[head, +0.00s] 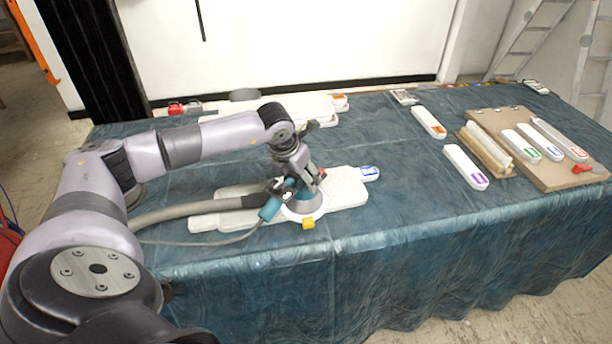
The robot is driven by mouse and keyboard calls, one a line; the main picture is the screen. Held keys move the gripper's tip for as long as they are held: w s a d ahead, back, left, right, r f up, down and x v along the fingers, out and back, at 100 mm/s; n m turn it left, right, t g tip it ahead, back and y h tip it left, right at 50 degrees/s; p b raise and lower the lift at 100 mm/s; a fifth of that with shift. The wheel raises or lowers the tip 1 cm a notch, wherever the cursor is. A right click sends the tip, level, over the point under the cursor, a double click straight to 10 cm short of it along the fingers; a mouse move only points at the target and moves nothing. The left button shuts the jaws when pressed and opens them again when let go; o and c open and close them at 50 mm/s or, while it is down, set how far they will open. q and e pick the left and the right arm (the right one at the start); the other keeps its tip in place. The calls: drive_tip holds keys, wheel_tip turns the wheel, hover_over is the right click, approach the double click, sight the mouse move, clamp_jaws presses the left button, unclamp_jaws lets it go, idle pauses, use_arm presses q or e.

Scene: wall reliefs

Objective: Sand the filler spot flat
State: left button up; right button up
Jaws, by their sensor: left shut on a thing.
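My left gripper (293,163) is shut on a teal sander (270,208) with a hose and cable trailing to the left. The sander's round pad is down on a white relief panel (347,189) lying flat on the covered table, or just above it; I cannot tell which. A yellow piece (308,223) shows at the front of the pad. The filler spot is not visible; the sander may cover it. A blue-marked white piece (370,173) is at the panel's right end. My right gripper is not in view.
A teal sheet covers the table (400,240). At right, a wooden board (540,172) carries several colour-marked white pieces. Beside it lie purple-marked (463,165) and orange-marked (428,121) ones. Another white panel (300,108) lies behind my arm. The table's front right is clear.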

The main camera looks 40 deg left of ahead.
use_arm(q)
drive_tip(key=shift+s+a+r, duration=0.2)
drive_tip(key=shift+s+a, duration=0.15)
drive_tip(key=shift+s, duration=0.05)
drive_tip(key=shift+w+d+r+b, duration=0.1)
drive_tip(key=shift+w+d+b, duration=0.15)
drive_tip(key=shift+w+d, duration=0.4)
drive_tip(key=shift+w+d+b, duration=0.25)
drive_tip(key=shift+w+d, duration=0.2)
drive_tip(key=shift+w, duration=0.4)
drive_tip(key=shift+w+d+b, duration=0.4)
drive_tip(key=shift+w+d, duration=0.65)
drive_tip(key=shift+w, duration=0.3)
drive_tip(key=shift+r, duration=0.1)
wheel_tip(320, 180, up, 6)
drive_tip(key=p, duration=0.3)
drive_tip(key=shift+a, duration=0.1)
